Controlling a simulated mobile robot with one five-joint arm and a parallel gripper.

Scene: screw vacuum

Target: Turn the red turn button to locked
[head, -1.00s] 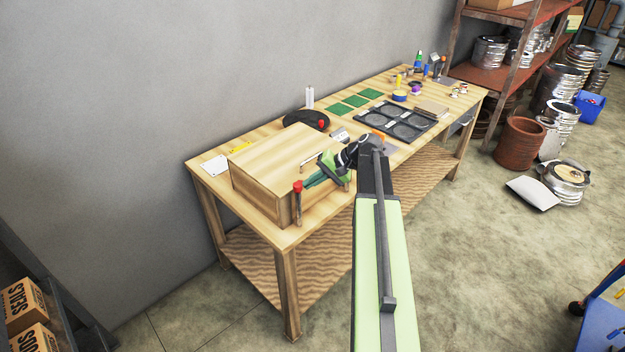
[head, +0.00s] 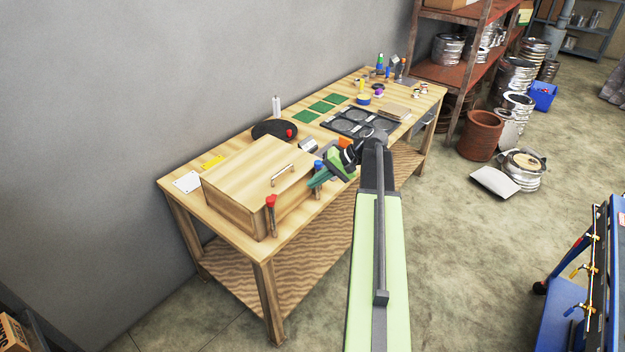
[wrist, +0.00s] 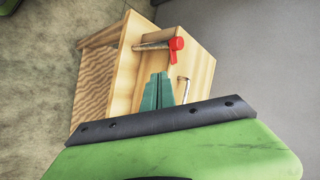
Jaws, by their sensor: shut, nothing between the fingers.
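The red turn button (head: 271,202) sits at the near front corner of the wooden box (head: 245,172), on top of a metal shaft along its front. It also shows in the wrist view (wrist: 176,45), above my fingertips, with the shaft running left from it. My gripper (head: 312,183) has teal fingers that are shut and empty, to the right of the red button and apart from it. The closed fingertips show in the wrist view (wrist: 158,76), pointing toward the box. A similar blue-topped piece (head: 318,165) stands just behind my fingers, partly hidden.
The box has a metal handle (head: 282,175) on its lid. The workbench (head: 222,229) also bears a black tray with round recesses (head: 350,124), green squares (head: 307,117) and a white card (head: 187,182).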

